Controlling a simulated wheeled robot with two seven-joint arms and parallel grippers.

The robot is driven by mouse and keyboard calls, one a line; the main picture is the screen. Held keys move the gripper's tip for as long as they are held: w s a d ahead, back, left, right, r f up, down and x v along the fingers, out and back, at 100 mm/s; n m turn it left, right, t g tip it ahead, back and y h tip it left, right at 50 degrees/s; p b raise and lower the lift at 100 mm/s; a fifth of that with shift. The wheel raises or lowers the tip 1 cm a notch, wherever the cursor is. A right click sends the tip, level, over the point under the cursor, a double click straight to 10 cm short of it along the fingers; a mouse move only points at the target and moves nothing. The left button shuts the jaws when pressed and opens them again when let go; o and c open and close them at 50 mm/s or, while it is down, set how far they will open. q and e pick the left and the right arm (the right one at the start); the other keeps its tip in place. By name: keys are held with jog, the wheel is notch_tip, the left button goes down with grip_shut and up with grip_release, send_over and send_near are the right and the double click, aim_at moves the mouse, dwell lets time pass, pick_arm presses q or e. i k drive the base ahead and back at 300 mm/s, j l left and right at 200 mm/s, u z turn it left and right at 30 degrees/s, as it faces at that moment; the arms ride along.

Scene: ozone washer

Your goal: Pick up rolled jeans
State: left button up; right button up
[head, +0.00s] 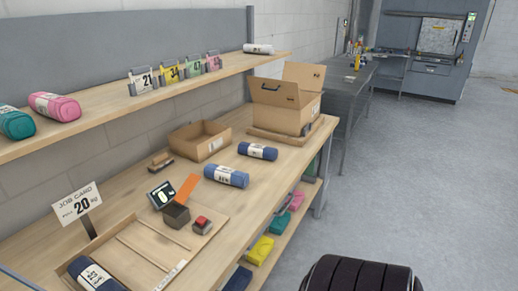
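Several blue rolled bundles with white labels, which look like rolled jeans, are on the wooden workbench. One dark blue roll (93,276) lies in the wooden tray (205,247) at the lower left, cut off by the bottom edge. A lighter blue roll (226,176) lies on the bench near the middle. Another dark blue roll (258,151) lies just beyond it. A job card sign (77,203) reading "20" stands at the tray's left. Neither of my grippers shows in the head view.
An open cardboard box (284,106) stands at the bench's far end, with a shallow carton (200,139) nearer. Pink (54,106) and teal (15,122) rolls and numbered tags sit on the upper shelf (110,111). Coloured rolls lie below the bench. Floor (420,180) is clear to the right.

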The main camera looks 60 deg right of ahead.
aim_at(250, 150)
jog(key=z, duration=1.95)
jog(key=i+l+u, duration=0.1)
jog(key=i+l, duration=0.1)
